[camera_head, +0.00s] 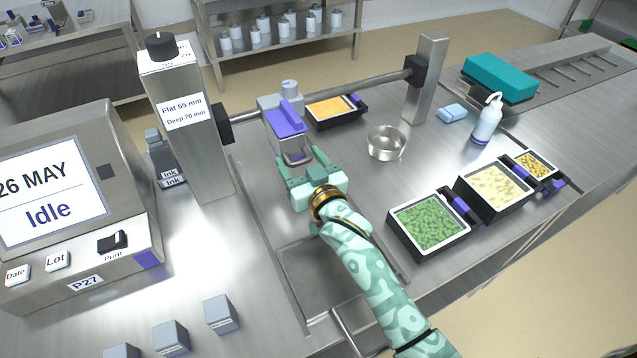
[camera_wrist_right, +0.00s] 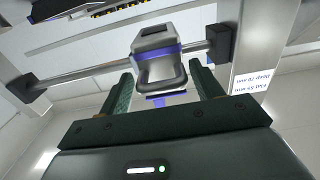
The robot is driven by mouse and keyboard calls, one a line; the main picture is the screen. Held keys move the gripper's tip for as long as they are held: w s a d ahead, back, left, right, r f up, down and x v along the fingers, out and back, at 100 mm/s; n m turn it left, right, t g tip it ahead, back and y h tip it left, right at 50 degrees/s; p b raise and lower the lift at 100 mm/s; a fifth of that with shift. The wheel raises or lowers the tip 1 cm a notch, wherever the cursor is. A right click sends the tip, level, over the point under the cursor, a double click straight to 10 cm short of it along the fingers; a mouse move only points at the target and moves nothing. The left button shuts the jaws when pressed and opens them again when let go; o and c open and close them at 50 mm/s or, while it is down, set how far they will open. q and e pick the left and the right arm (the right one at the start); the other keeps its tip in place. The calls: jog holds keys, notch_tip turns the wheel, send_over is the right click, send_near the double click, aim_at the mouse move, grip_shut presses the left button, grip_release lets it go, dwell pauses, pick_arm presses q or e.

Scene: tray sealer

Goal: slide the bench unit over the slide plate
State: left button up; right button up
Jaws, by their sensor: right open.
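The bench unit appears to be the grey and purple head (camera_head: 284,120) on the crossbar, with a loop handle at its near end. My right gripper (camera_head: 300,165) is open and close to that handle, pointing at it. In the right wrist view the unit (camera_wrist_right: 157,40) hangs on the bar, and its handle shows between the two spread fingers of my gripper (camera_wrist_right: 165,85); I cannot tell whether they touch it. A flat metal plate (camera_head: 312,278), perhaps the slide plate, lies in the bench on the near side, partly behind my right arm. My left gripper is not in view.
The crossbar (camera_head: 350,90) runs between a labelled post (camera_head: 185,120) and a right post (camera_head: 428,80). A tray of orange food (camera_head: 335,110) and a steel bowl (camera_head: 387,145) stand behind. Food trays (camera_head: 430,225) line the right edge. A display console (camera_head: 60,210) stands left.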

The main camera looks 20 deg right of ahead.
pick_arm(q)
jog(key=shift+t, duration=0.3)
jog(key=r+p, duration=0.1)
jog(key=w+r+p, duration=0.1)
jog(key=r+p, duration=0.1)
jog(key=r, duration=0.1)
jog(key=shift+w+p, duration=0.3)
jog(key=shift+p, duration=0.1)
pick_arm(e)
jog(key=s+d, duration=0.2)
jog(key=s, duration=1.2)
jog(key=shift+s+d, duration=0.25)
jog(key=shift+d, duration=0.15)
